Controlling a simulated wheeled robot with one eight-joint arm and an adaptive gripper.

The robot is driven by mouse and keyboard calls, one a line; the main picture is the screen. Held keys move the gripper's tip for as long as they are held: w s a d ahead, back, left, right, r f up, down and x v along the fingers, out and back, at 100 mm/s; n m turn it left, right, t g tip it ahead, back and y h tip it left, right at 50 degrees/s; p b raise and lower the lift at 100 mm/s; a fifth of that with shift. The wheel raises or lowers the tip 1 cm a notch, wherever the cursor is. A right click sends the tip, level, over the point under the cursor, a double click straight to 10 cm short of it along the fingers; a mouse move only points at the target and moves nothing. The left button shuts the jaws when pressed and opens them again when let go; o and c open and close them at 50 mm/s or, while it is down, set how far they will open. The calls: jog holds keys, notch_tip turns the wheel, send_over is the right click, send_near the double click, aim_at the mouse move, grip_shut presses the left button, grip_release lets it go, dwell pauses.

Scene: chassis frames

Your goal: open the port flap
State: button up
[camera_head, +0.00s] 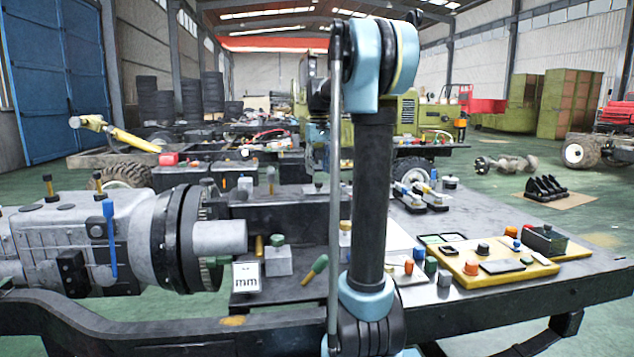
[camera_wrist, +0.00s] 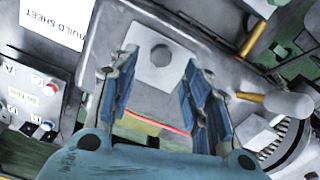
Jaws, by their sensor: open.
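In the wrist view my gripper (camera_wrist: 160,78) is open, its two blue-padded fingers apart with nothing held between them. Beyond the fingertips is a pale square block or plate (camera_wrist: 142,74) with a grey round spot on its face; it appears apart from both fingers. I cannot tell whether this is the port flap, and no part is clearly readable as a flap. A red line and a green strip show between the fingers below it. In the head view my arm stands in front of the bench and the gripper cannot be made out.
In the head view a grey gearbox (camera_head: 130,240) lies at left, with a pale block with a green knob (camera_head: 278,262) nearby. A yellow tray (camera_head: 542,269) of small parts is on the right. The wrist view shows a build sheet (camera_wrist: 52,22) and a brass-coloured rod (camera_wrist: 252,40).

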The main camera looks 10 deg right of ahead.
aim_at(318, 182)
jog(key=shift+f, duration=2.4)
jog(key=shift+c, duration=0.5)
grip_shut()
